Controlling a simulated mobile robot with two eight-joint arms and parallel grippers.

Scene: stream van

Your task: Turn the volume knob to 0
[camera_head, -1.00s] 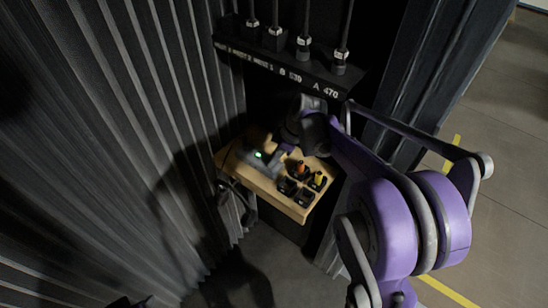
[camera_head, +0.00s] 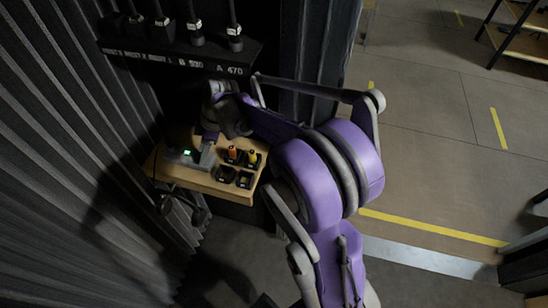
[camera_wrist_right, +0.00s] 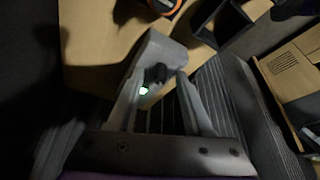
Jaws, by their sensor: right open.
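A grey box (camera_wrist_right: 155,50) with a lit green display (camera_wrist_right: 144,90) sits on a wooden shelf. A dark knob (camera_wrist_right: 156,73) stands out from the box. My right gripper (camera_wrist_right: 159,80) is open, with one finger on each side of the knob. I cannot tell whether the fingers touch it. In the head view the green display (camera_head: 187,152) shows on the left part of the shelf, and my right gripper (camera_head: 205,152) is just right of it, hiding the knob. My left gripper is not in view.
The wooden shelf (camera_head: 203,183) carries several small black bins (camera_head: 225,174) with orange and yellow items, right of the box. A dark ribbed wall (camera_head: 60,130) closes the left side.

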